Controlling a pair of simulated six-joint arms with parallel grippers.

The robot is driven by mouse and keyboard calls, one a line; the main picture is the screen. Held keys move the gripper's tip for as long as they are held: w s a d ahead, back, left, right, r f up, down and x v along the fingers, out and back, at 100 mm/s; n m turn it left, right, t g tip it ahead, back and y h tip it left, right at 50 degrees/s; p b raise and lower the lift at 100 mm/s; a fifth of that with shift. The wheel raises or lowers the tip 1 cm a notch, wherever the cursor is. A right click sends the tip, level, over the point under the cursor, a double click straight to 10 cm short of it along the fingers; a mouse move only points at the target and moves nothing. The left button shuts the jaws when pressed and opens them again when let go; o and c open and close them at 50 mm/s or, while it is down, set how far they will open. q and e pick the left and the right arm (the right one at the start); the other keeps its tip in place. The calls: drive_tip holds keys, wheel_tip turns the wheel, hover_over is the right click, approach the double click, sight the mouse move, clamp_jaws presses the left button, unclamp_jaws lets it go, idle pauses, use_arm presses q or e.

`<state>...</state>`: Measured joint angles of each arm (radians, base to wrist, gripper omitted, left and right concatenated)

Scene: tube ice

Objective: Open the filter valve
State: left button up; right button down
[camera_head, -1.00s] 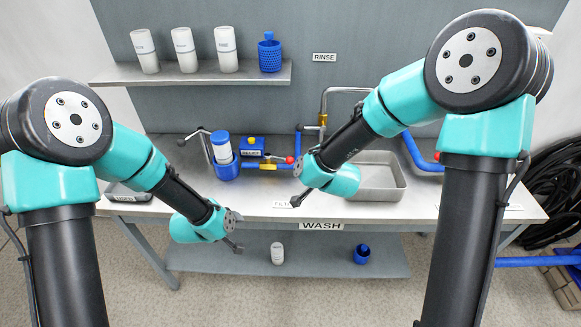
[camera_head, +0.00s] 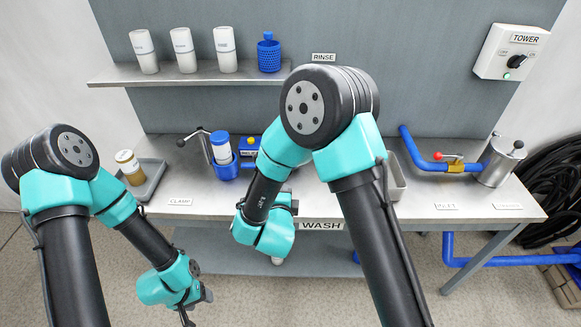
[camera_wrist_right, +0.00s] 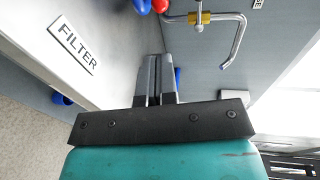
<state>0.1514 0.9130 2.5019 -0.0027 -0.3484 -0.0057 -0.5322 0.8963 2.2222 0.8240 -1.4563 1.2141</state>
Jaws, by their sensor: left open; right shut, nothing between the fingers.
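The filter valve's red ball (camera_wrist_right: 160,5) shows at the top edge of the right wrist view, beside a blue part (camera_wrist_right: 143,6). In the head view my right arm hides this valve. The FILTER label (camera_wrist_right: 75,46) lies on the bench top to the left in the wrist view. My right gripper (camera_wrist_right: 154,60) is shut and empty, its fingers apart from the red ball. In the head view it is mostly behind my right arm, near the bench's front edge. My left gripper (camera_head: 188,318) is open and empty, low in front of the bench.
The filter canister (camera_head: 221,150) stands on the bench. Another red-handled valve (camera_head: 455,164) sits on blue pipe at right, by a steel cylinder (camera_head: 497,160). A grey tray (camera_head: 148,180) holds a jar (camera_head: 129,166). A gold-fitted faucet (camera_wrist_right: 235,40) stands beyond the right gripper.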

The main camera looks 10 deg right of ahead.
drive_tip(key=x, duration=1.4)
